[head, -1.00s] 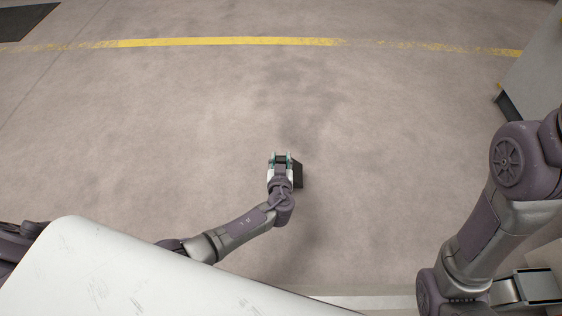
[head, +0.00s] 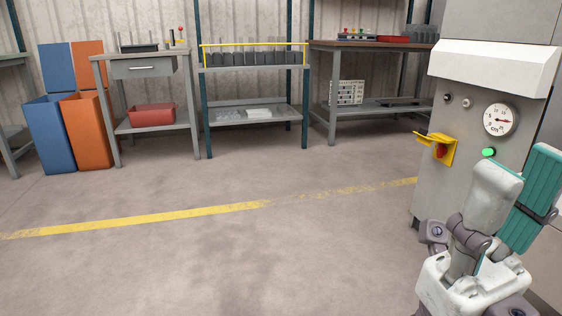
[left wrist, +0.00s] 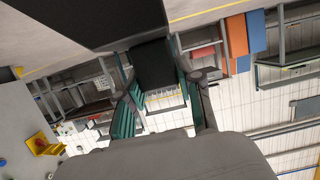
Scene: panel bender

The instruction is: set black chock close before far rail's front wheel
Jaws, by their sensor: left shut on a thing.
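The black chock (left wrist: 152,62) is a dark block at the top of the left wrist view. My left gripper (left wrist: 156,92) is shut on it, with a teal-padded finger on each side. The left gripper and the chock do not show in the head view. My right gripper (head: 515,195) is at the lower right of the head view, with a pale finger and a teal pad close together. Its opening is hard to judge, and no object shows in it. The far rail and its front wheel are not seen in these views.
A grey machine cabinet (head: 462,110) with a gauge stands behind my right gripper. A yellow line (head: 160,218) crosses the largely clear floor. Blue and orange bins (head: 85,130), a drawer table (head: 150,68) and shelving (head: 255,110) line the back wall.

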